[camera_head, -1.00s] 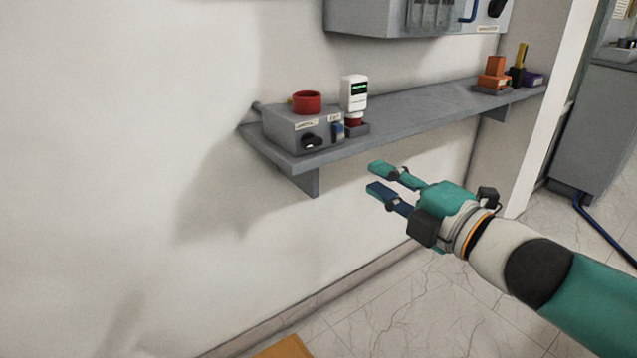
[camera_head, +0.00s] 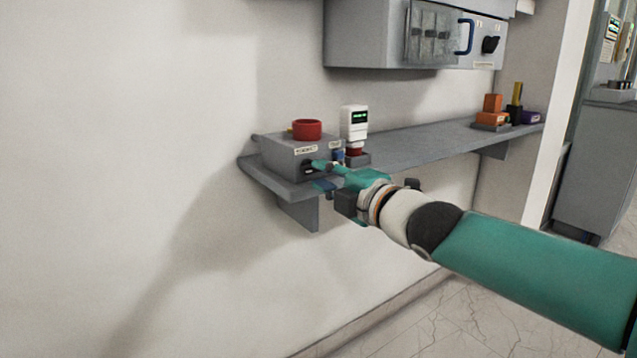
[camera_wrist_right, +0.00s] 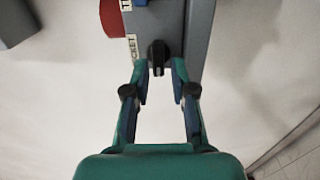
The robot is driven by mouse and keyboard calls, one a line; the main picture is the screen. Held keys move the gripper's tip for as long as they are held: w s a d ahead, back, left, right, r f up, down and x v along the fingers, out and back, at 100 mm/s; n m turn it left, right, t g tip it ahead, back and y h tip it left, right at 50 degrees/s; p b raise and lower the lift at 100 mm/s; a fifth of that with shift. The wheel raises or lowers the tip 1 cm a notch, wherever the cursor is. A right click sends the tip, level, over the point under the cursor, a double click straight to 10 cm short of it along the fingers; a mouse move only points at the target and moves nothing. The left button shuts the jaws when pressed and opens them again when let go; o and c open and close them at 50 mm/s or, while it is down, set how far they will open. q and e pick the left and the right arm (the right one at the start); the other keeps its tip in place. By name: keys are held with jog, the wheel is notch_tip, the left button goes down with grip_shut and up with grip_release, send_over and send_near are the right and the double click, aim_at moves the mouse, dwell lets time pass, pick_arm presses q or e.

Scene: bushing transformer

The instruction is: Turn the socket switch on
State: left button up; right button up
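A grey socket box (camera_head: 282,158) with a red round socket (camera_head: 307,129) on top stands at the left end of the shelf. Its black rotary switch (camera_wrist_right: 157,54) is on the front face, beside a white label. In the head view the switch is largely hidden by my right gripper (camera_head: 320,176). In the right wrist view this gripper (camera_wrist_right: 159,72) is open. Its fingertips are on either side of the switch handle, with a visible gap on each side. The handle lies along the view's up-down direction. My left gripper is out of view.
The box stands on a grey wall shelf (camera_head: 420,145). Orange blocks (camera_head: 491,110) are at the shelf's far end. A grey cabinet (camera_head: 365,40) hangs above.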

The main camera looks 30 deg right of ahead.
jog(key=shift+w+a, duration=0.1)
jog(key=shift+w, duration=1)
grip_shut()
